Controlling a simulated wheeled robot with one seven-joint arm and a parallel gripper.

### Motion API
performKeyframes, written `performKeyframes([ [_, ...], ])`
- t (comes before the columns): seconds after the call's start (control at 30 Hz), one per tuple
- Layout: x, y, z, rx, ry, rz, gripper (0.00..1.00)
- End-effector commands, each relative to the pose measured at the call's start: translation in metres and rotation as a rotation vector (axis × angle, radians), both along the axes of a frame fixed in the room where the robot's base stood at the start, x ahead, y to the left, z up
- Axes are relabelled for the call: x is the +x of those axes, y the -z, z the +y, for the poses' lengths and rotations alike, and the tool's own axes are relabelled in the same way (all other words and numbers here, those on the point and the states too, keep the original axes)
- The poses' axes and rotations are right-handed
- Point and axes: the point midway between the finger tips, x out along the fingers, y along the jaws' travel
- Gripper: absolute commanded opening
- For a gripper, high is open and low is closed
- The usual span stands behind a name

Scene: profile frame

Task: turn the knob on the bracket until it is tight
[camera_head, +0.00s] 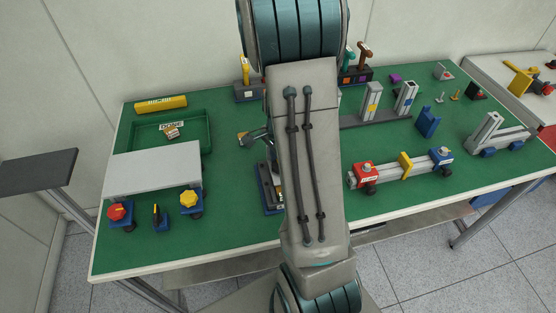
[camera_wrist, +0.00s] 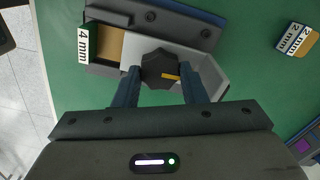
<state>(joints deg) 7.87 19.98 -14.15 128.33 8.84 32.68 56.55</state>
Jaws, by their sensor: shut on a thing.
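In the wrist view a black lobed knob (camera_wrist: 160,62) with a yellow mark sits on a light grey bracket (camera_wrist: 205,68). The two fingers of my gripper (camera_wrist: 160,78) stand on the left and right sides of the knob and are shut on it. The bracket lies against a dark rail-like part (camera_wrist: 190,22). In the head view my arm hides the knob and most of the gripper. Part of a dark fixture (camera_head: 267,190) shows at the arm's left edge.
A block marked 4 mm (camera_wrist: 84,42) stands left of the bracket, and a 2 mm block (camera_wrist: 297,38) lies to the right. In the head view a profile with red and blue ends (camera_head: 405,165) is right of my arm. A green tray (camera_head: 200,125) and a grey shelf (camera_head: 150,172) are left.

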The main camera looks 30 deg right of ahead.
Motion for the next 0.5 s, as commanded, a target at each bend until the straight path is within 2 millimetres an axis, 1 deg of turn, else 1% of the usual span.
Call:
performKeyframes([
  [0.03, 0.0034, -0.0018, 0.0024, 0.001, 0.001, -0.008, 0.15],
  [0.47, 0.0041, -0.002, 0.0024, 0.001, 0.01, -0.01, 0.15],
  [0.5, 0.0041, -0.002, 0.0024, 0.001, 0.01, -0.01, 0.43],
])
